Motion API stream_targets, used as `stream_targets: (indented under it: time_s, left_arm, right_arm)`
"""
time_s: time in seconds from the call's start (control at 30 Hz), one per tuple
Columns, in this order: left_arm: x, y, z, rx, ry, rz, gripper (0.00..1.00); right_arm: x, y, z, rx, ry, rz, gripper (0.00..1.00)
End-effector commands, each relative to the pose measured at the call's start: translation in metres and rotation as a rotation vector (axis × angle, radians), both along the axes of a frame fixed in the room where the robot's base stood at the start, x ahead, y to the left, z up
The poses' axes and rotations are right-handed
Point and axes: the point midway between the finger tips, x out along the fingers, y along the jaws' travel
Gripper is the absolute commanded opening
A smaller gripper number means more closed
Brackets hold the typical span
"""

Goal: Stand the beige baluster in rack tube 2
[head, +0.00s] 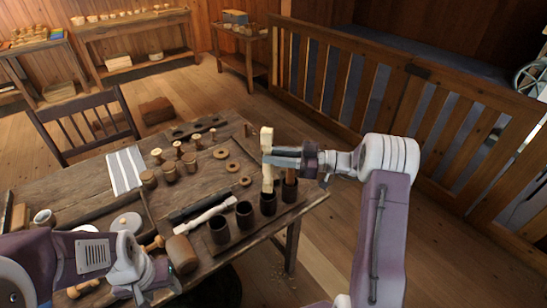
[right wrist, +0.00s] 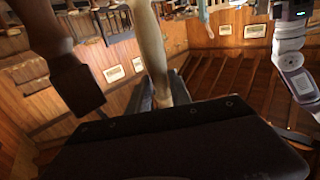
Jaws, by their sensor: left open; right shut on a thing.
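The beige baluster (head: 267,178) is upright in my right gripper (head: 270,156), which is shut on its middle. Its lower end is at the mouth of a dark rack tube (head: 268,206), third from the left in the row; I cannot tell how far inside it is. In the right wrist view the baluster (right wrist: 152,45) runs up from behind the dark gripper part (right wrist: 180,145). No tube numbers are readable. My left gripper (head: 158,278) is open and low at the table's near left, away from the rack.
Other dark tubes stand in the row (head: 219,232), (head: 245,215); the rightmost tube (head: 290,192) holds a brown piece. A pale spindle (head: 205,215) lies behind the tubes. A mallet (head: 181,254) lies near my left gripper. Rings (head: 221,153) and several small spools stand further back.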

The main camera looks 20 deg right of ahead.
Motion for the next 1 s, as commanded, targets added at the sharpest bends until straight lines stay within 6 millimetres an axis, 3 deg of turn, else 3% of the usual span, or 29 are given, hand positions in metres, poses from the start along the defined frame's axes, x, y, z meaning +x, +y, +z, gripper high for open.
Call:
stream_targets:
  time_s: [1.0]
  left_arm:
    - [0.000,0.000,-0.021,0.000,0.000,0.000,0.52]
  right_arm:
    - [0.000,0.000,-0.007,0.000,-0.001,0.000,0.00]
